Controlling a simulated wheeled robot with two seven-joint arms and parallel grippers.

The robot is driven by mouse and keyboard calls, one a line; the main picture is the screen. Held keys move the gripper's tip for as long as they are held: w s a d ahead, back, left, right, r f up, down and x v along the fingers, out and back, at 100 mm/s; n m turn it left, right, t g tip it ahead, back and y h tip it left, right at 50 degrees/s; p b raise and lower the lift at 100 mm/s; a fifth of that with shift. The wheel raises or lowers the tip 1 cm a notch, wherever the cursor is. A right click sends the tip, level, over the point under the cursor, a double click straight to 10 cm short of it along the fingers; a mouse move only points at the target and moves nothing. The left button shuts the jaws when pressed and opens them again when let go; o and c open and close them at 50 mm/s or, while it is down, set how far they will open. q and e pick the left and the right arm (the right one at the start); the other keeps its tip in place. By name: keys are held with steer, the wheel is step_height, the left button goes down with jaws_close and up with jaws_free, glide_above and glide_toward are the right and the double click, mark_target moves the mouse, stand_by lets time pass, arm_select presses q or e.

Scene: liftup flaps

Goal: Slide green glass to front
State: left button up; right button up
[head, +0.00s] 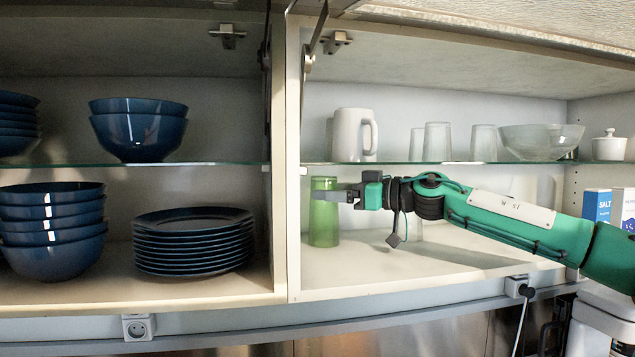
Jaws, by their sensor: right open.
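The green glass (324,227) stands upright on the lower shelf of the right cabinet, close to the dividing wall. My right arm reaches in from the right, and my right gripper (335,196) is at the upper part of the glass, with a finger crossing in front of it. The gripper is open; the other finger is hard to make out, and I cannot tell whether it touches the glass. My left gripper is not in view.
A glass shelf (440,163) above holds a white mug (354,135), several clear glasses and a glass bowl (541,141). The divider (287,200) is just left of the green glass. Bare lower shelf (345,279) lies in front. Boxes (597,206) stand at right.

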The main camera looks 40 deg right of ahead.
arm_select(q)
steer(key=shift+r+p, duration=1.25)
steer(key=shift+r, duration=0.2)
arm_select(e)
steer(key=shift+x, duration=2.1)
